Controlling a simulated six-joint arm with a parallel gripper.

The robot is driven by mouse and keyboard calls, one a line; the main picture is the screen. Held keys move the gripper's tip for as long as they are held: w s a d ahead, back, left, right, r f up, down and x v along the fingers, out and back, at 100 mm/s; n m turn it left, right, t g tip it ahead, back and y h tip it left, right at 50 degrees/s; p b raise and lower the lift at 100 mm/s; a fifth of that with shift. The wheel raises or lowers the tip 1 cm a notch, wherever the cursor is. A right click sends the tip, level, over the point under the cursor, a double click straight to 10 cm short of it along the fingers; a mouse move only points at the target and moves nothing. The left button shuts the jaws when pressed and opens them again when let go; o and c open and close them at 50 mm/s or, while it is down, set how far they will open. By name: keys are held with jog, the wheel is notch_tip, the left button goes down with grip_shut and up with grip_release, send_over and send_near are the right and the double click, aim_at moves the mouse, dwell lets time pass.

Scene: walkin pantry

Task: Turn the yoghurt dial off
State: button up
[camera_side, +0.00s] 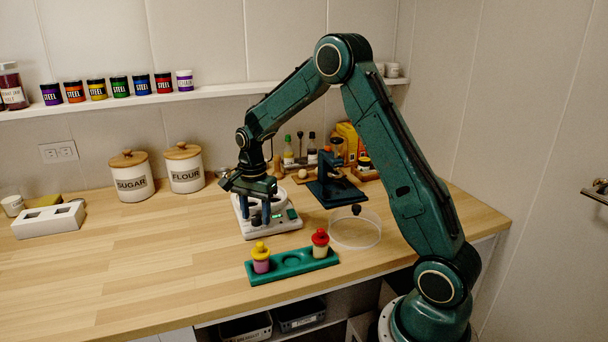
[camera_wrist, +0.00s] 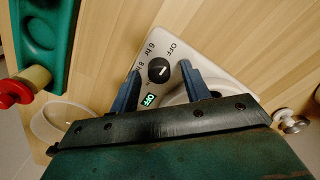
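The yoghurt maker (camera_side: 259,234) is a white appliance on the counter, beneath my gripper (camera_side: 265,216). In the wrist view, its black dial (camera_wrist: 158,70) has a pale pointer mark, with the labels OFF, 6 hr and 8 hr around it. The pointer seems to lean toward the OFF side, but its exact setting is hard to tell. A small green-lit display (camera_wrist: 149,100) seems to read OFF. My gripper (camera_wrist: 160,68) is open, its two blue fingers on either side of the dial with gaps visible. Contact with the panel cannot be told.
A green rack (camera_side: 293,265) in front holds a yellow-lidded jar (camera_side: 260,258) and a red-lidded jar (camera_side: 320,243). A clear lid (camera_side: 355,232) lies to the right. A dark blue device (camera_side: 335,190) stands behind. Sugar (camera_side: 132,178) and flour (camera_side: 185,170) canisters stand back left.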

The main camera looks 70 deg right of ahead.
aim_at(256, 217)
notch_tip(256, 217, up, 14)
dwell(1.0)
jog(key=shift+f, duration=0.1)
jog(key=s+a+r+n+t, duration=0.2)
jog(key=s+a+r+n, duration=0.25)
jog(key=s, duration=0.25)
jog(key=s+a+r+n+t, duration=0.1)
jog(key=s+a+r+n, duration=0.2)
jog(key=s+a+n, duration=0.3)
jog(key=s+a+f+n+t, duration=0.1)
jog(key=s+a+n, duration=0.1)
jog(key=s, duration=0.5)
jog(key=s+a+f+n+t, duration=0.1)
jog(key=s+a+f+n, duration=0.1)
jog(key=s+n, duration=0.3)
jog(key=shift+s+a+f+t, duration=0.25)
jog(key=shift+s+a+t, duration=0.05)
jog(key=shift+s, duration=0.65)
